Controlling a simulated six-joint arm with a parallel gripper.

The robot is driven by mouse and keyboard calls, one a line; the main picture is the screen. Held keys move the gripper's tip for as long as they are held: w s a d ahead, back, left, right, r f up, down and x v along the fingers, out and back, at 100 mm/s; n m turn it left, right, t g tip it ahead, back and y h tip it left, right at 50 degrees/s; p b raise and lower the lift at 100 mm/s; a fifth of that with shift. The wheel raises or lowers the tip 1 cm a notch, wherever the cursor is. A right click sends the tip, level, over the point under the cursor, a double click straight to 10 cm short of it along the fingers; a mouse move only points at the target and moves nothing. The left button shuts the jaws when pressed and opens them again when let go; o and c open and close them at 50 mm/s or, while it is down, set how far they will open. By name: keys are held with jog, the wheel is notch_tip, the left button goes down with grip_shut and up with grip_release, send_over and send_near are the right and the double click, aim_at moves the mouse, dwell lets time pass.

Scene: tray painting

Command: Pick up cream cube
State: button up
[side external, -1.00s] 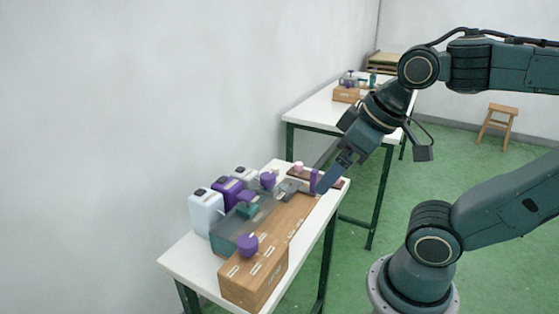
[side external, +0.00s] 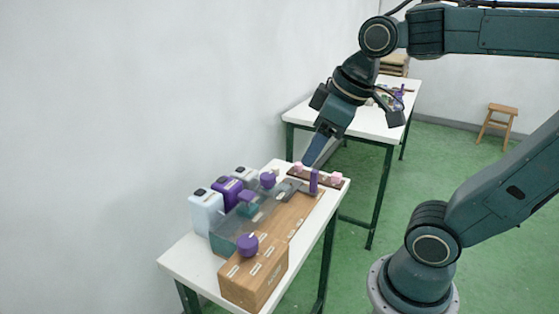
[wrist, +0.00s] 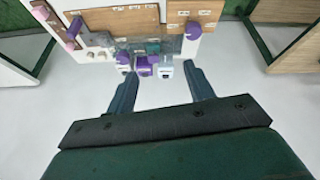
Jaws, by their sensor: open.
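I cannot make out a cream cube in either view. My gripper (side external: 313,153) is above the far end of the near table in the side view, apart from the objects there. In the wrist view my gripper (wrist: 161,88) has its two fingers spread wide with nothing between them. The strip also shows at the upper left of the wrist view (wrist: 49,19).
The white table (side external: 200,264) holds a wooden box (side external: 254,278) with a purple knob (side external: 247,243), a translucent grey bin (side external: 228,240), and white (side external: 206,214) and purple (side external: 227,190) jugs along the wall side. A second table (side external: 375,125) stands behind, partly hidden by my arm.

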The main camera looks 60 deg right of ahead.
jog(key=w+d+n+g, duration=0.1)
jog(key=w+d+n, duration=0.35)
jog(key=w, duration=0.55)
jog(key=w+d+n+g, duration=0.2)
jog(key=w+d+n, duration=0.3)
jog(key=w, duration=0.4)
jog(key=w+d+f+n+g+y, duration=0.1)
jog(key=w+d+f+n, duration=0.25)
jog(key=d+f, duration=0.55)
jog(key=w+d+f+n+g+y, duration=0.1)
jog(key=w+d+f+n, duration=0.2)
jog(key=w+d+f, duration=0.5)
jog(key=shift+s+d+f, duration=0.1)
jog(key=shift+s+f, duration=0.45)
jog(key=shift+f, duration=0.6)
jog(key=shift+s+d+f, duration=0.15)
jog(key=shift+s+f, duration=0.35)
jog(key=shift+f, duration=0.6)
jog(key=shift+s+d+f, duration=0.1)
jog(key=shift+s+f, duration=0.45)
jog(key=shift+f, duration=0.6)
jog(key=shift+a+f, duration=0.2)
jog(key=shift+f, duration=1.1)
jog(key=shift+a+f, duration=0.15)
jog(key=shift+f, duration=1.1)
jog(key=c, duration=1)
